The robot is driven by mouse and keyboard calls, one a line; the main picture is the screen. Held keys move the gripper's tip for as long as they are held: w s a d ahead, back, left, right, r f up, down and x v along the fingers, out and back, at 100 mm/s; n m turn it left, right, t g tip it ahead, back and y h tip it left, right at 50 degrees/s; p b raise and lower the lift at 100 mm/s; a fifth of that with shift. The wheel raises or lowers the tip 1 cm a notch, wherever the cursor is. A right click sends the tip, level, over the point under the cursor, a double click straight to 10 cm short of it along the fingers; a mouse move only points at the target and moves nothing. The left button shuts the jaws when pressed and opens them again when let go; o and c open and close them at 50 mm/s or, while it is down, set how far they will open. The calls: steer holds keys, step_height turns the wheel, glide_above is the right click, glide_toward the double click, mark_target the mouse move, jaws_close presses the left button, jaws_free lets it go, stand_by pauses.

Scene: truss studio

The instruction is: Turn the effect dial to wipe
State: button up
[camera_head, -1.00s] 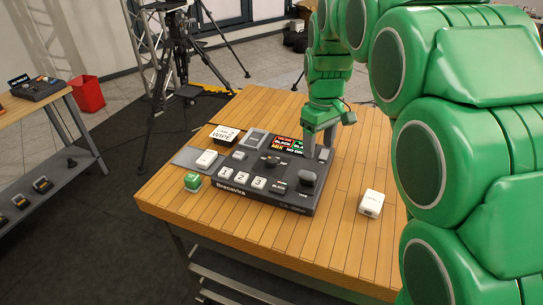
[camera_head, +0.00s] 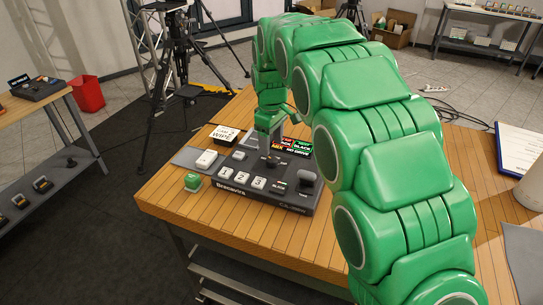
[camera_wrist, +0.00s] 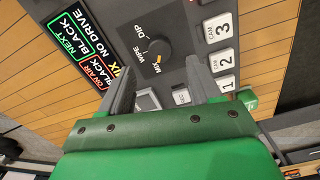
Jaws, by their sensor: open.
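The effect dial (camera_wrist: 160,50) is a dark round knob on the grey switcher panel (camera_head: 228,178). My gripper (camera_wrist: 159,66) is open, with one finger on each side of the dial's near edge in the picture and nothing held. In the head view my gripper (camera_head: 268,140) hangs over the panel, just behind the dial (camera_head: 270,161). Whether the fingers touch the dial cannot be told. A card reading WIPE (camera_head: 226,135) stands behind the panel.
Numbered white buttons (camera_head: 242,178) lie close to the dial. A lit display (camera_head: 294,147) and a lever (camera_head: 306,178) are to its right. A green cube (camera_head: 192,182) is at the front left. A clipboard (camera_head: 520,150) lies far right.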

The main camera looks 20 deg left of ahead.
mark_target(271, 159)
step_height(271, 159, down, 6)
steer(key=shift+r, duration=0.1)
steer(key=shift+c, duration=0.3)
steer(key=c, duration=1)
steer(key=shift+m, duration=0.3)
steer(key=m, duration=1.1)
